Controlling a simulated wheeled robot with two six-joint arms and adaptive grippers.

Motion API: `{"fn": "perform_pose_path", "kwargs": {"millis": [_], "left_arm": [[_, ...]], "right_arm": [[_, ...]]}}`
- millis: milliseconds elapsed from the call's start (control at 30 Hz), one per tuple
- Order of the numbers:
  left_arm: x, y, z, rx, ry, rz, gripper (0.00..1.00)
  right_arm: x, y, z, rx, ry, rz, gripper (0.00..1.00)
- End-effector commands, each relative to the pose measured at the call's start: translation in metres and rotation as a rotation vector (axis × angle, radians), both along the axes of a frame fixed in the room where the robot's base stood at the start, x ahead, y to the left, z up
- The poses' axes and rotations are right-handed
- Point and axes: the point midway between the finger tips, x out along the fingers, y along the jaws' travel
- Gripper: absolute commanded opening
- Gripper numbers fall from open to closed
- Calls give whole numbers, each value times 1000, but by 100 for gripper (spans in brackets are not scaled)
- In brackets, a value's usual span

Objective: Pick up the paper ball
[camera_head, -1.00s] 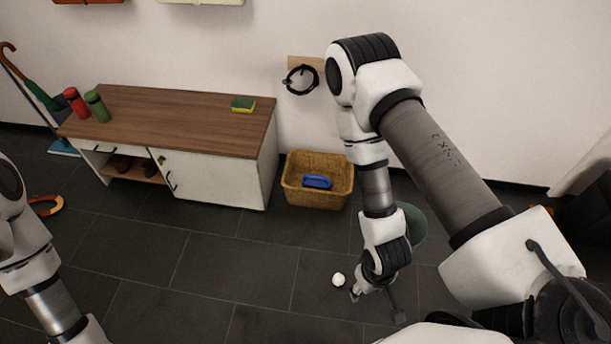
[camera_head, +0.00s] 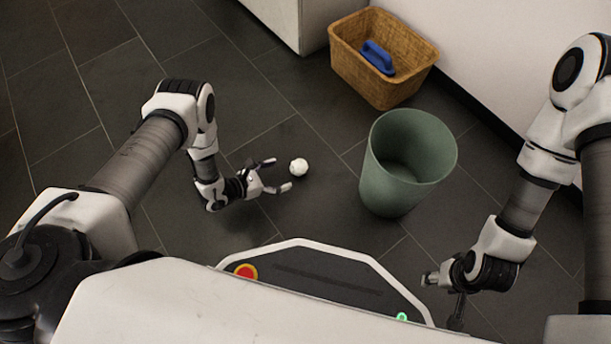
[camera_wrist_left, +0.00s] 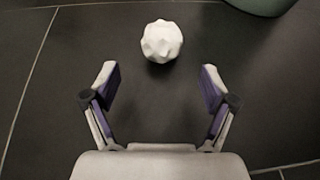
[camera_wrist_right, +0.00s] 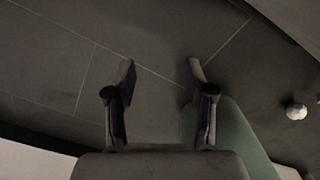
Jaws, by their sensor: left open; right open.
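The white crumpled paper ball (camera_head: 299,167) lies on the dark tiled floor. My left gripper (camera_head: 280,176) is open and low over the floor, just left of the ball, with its fingers pointing towards it. In the left wrist view the ball (camera_wrist_left: 161,41) sits centred, just beyond the open fingertips (camera_wrist_left: 158,82), and is not between them. My right gripper (camera_head: 441,294) is at the right of the head view, away from the ball. In the right wrist view its fingers (camera_wrist_right: 160,75) are apart and empty, and the ball (camera_wrist_right: 296,111) shows at the right edge.
A green bin (camera_head: 391,190) stands on the floor right of the ball, between my two grippers. A wicker basket (camera_head: 368,84) holding a blue brush-like item (camera_head: 378,57) stands behind it by the wall. A white cabinet (camera_head: 290,20) is at the top.

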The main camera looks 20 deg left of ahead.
Motion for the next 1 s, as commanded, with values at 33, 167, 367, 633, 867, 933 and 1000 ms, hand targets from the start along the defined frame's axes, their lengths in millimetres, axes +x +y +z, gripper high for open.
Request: {"fn": "perform_pose_path", "kwargs": {"millis": [33, 167, 367, 633, 867, 933, 1000], "left_arm": [[5, -4, -6, -1, -6, 2, 85], [17, -15, -10, -2, -5, 1, 85], [35, -37, -24, -2, -4, -2, 85], [50, -51, -24, -1, 0, 0, 85], [50, -51, -24, -1, -1, 0, 45], [50, -51, -24, -1, -1, 0, 41], [50, -51, -24, -1, 0, -1, 41]], "right_arm": [[1, 0, -7, 0, -1, 0, 54], [1, 0, -15, 0, -3, -2, 54], [8, -1, -47, -4, -21, 7, 54], [14, -1, -55, -7, -39, 15, 54], [14, -1, -55, -7, -39, 15, 54], [14, -1, -55, -7, -38, 15, 54], [14, -1, -55, -7, -38, 15, 54]]}}
